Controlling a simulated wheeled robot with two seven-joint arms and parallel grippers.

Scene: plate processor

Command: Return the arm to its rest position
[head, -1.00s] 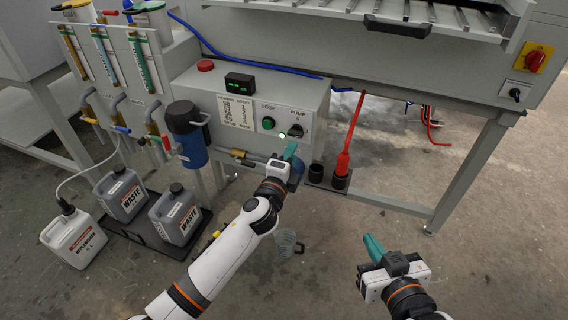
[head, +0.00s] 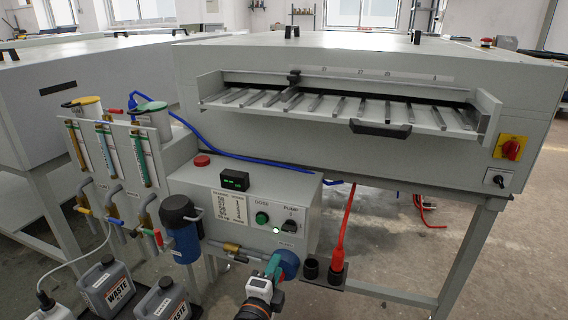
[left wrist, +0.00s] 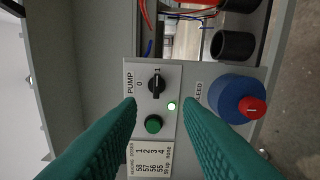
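My left gripper (head: 273,266) is low in the head view, in front of the grey pump control box (head: 190,187) and next to a round blue part (head: 289,262). In the left wrist view its two teal fingers stand apart with nothing between them (left wrist: 158,102). Between and beyond the tips are the black pump knob (left wrist: 157,84), a lit green lamp (left wrist: 171,106) and a green button (left wrist: 153,124). The fingers appear clear of the panel. My right gripper is out of view.
A blue filter housing (head: 182,232) and hoses are left of the gripper. Waste canisters (head: 108,288) stand at lower left. A red tool (head: 340,250) sits in a black holder at right. The plate processor (head: 300,60) spans the back. Floor shows at lower right.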

